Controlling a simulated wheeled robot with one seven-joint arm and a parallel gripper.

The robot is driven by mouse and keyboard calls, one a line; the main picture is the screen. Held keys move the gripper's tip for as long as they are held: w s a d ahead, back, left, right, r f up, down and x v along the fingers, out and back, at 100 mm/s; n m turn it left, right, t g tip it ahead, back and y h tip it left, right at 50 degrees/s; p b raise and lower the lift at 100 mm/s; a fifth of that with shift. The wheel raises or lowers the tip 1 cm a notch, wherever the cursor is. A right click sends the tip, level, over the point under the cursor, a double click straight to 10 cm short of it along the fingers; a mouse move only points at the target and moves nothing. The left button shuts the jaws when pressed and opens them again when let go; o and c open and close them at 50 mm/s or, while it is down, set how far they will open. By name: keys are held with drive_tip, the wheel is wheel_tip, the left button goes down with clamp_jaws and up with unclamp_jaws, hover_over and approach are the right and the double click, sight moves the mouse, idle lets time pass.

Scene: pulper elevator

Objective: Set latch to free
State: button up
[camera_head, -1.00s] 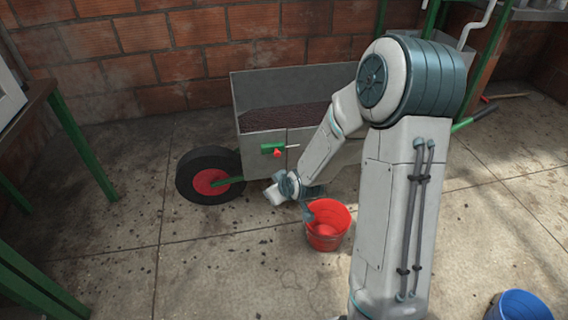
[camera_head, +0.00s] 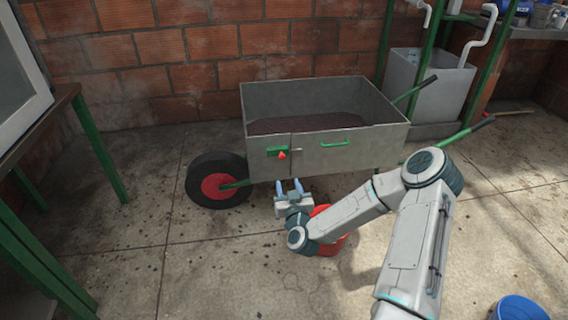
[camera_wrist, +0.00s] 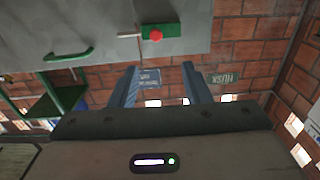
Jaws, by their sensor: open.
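The latch (camera_head: 273,151) is a green plate with a red knob (camera_head: 282,155) on the front side of the grey wheelbarrow (camera_head: 365,152), left of a green handle (camera_head: 335,144). A thin pale bar runs from it to the right. In the wrist view the latch (camera_wrist: 170,31) and its red knob (camera_wrist: 156,35) show beyond the fingertips, at top centre. My gripper (camera_head: 289,186) is open and empty, a little below the latch with its fingers pointing up in the head view. In the wrist view my gripper (camera_wrist: 160,67) has clear space between its fingers and does not touch the latch.
A red bucket (camera_head: 330,242) stands on the floor behind my forearm, partly hidden. The wheelbarrow holds dark material and has a black wheel (camera_head: 216,181) at left. A blue bucket (camera_head: 520,309) is at lower right. A green-legged table (camera_head: 60,100) stands at left. The floor between is clear.

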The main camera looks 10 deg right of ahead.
sight(282, 157)
drive_tip(key=w+b, duration=0.1)
drive_tip(key=w, duration=0.3)
drive_tip(key=w+b, duration=0.1)
drive_tip(key=w, duration=0.4)
drive_tip(key=w+b, duration=0.1)
drive_tip(key=w, duration=0.3)
drive_tip(key=shift+w+d+b, duration=0.15)
drive_tip(key=shift+d+b, duration=0.15)
clamp_jaws()
